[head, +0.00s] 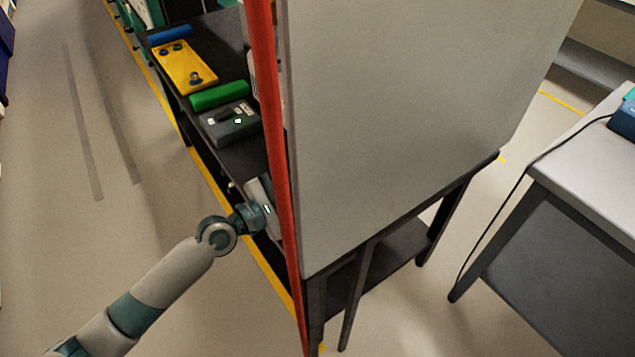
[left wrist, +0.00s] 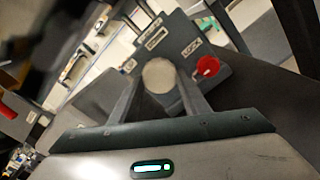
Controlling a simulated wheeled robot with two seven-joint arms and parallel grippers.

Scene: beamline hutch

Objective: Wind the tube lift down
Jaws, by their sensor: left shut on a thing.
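My left gripper (head: 262,210) reaches in from the lower left to a grey unit at the dark bench's near end, just left of the red post. In the left wrist view the fingers of my left gripper (left wrist: 161,88) are shut on a round pale knob (left wrist: 159,74). The knob stands in front of a dark grey housing (left wrist: 165,42) with small white labels. A red knob (left wrist: 207,66) sits on the housing to the right, beside a label that seems to read LOCK. The tube itself cannot be made out. My right gripper is not in view.
A red upright post (head: 272,130) and a large grey cabinet (head: 400,110) stand close to the right of my left gripper. The bench carries a grey instrument (head: 231,126), a green block (head: 219,95) and a yellow box (head: 186,68). The floor at left is clear.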

